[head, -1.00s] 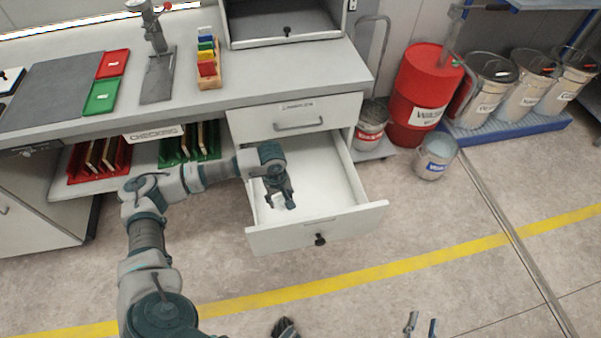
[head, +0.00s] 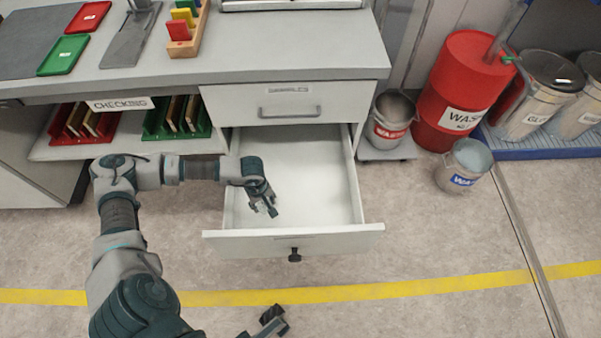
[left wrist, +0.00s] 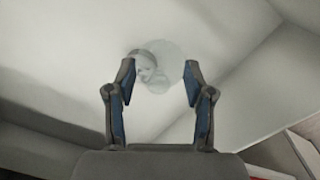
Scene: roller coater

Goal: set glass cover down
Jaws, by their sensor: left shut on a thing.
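The glass cover (left wrist: 172,62) shows in the left wrist view as a pale, see-through round shape with a small knob-like part. My left gripper (left wrist: 159,72) is shut on it, with one fingertip at each side. In the head view my left gripper (head: 264,206) points down inside the open drawer (head: 310,190), toward its left side. The cover is too faint there to make out clearly. I cannot tell whether it touches the white drawer floor. A part of what looks like my right gripper (head: 265,322) shows at the bottom edge, mostly cut off.
The drawer's front panel (head: 325,241) and side walls surround the left gripper; the drawer floor to its right is clear. A closed drawer (head: 345,108) and the worktop (head: 285,55) are above. Red (head: 62,138) and green (head: 150,125) racks stand on the left shelf. Waste containers stand right.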

